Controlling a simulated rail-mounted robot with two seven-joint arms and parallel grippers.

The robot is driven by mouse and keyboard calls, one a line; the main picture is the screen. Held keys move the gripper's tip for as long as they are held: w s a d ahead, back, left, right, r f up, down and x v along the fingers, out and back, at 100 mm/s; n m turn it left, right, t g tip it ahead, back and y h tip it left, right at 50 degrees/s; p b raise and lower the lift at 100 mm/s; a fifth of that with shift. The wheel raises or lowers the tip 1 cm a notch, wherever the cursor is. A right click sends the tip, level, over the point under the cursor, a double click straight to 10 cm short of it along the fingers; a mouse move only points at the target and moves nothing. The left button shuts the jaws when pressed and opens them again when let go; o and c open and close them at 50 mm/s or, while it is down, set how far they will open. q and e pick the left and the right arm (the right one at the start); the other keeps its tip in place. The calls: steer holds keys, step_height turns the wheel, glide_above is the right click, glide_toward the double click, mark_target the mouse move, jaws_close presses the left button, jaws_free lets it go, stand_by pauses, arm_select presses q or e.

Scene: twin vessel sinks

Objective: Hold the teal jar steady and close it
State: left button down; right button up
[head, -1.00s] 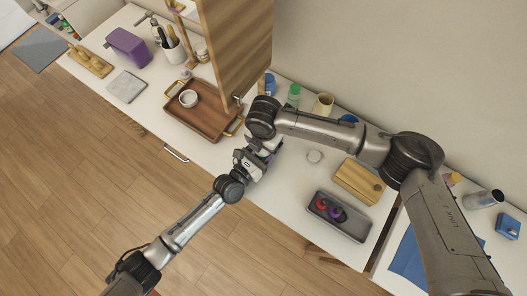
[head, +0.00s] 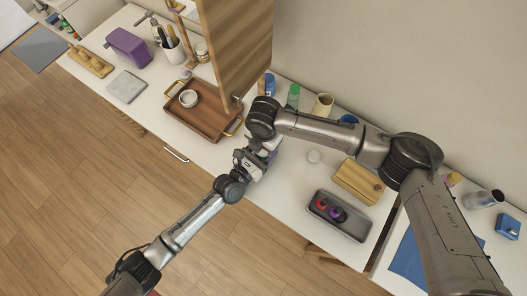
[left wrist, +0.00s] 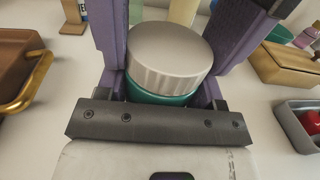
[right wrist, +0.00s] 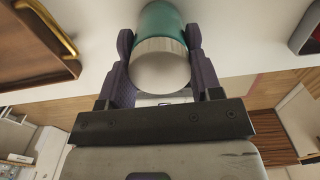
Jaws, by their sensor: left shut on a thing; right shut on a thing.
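The teal jar with a silver ribbed lid is between my two grippers, low in the middle of the head view, where the grippers hide it. In the left wrist view the silver lid (left wrist: 168,55) sits on top of the teal jar body (left wrist: 160,98), and the purple fingers of my left gripper (left wrist: 168,70) are shut around the jar below the lid. In the right wrist view the lid (right wrist: 160,68) faces the camera with the teal jar body (right wrist: 161,20) beyond it. My right gripper (right wrist: 160,50) has its fingers on both sides of the lid and is shut on it.
A wooden tray (head: 196,122) with a small white bowl (head: 188,98) stands left of the grippers. A tall wooden panel (head: 236,50) rises behind.

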steer(key=m, duration=0.6)
steer(key=o, duration=1)
steer(key=shift+r, duration=2.25)
